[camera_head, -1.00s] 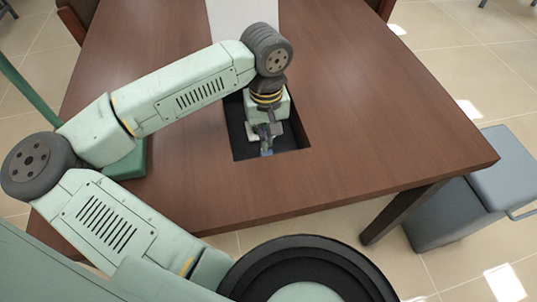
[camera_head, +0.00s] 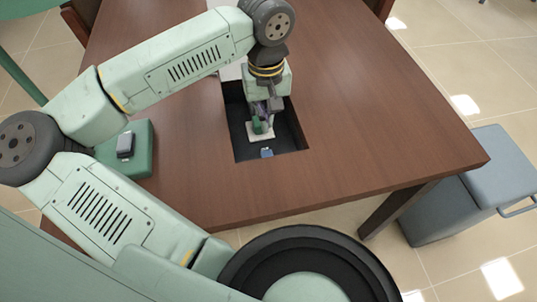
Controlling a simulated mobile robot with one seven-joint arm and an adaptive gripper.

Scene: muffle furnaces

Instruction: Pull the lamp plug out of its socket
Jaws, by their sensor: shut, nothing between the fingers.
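The dark recess (camera_head: 285,141) is sunk in the brown table top. A pale socket plate (camera_head: 262,136) lies in it, with a small green piece (camera_head: 257,125), apparently the lamp plug, at the plate. My gripper (camera_head: 264,112) points down into the recess, right at the far side of the green piece. It is shut with nothing held. I cannot tell whether its fingers touch the green piece, or how deep that piece sits in the socket. The green lamp's base (camera_head: 141,165) stands on the table at the left, partly behind my arm.
A small blue piece (camera_head: 266,153) is at the recess's near edge. The lamp's pole (camera_head: 22,78) and shade (camera_head: 30,10) rise at the far left. The table's right side (camera_head: 390,140) is clear.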

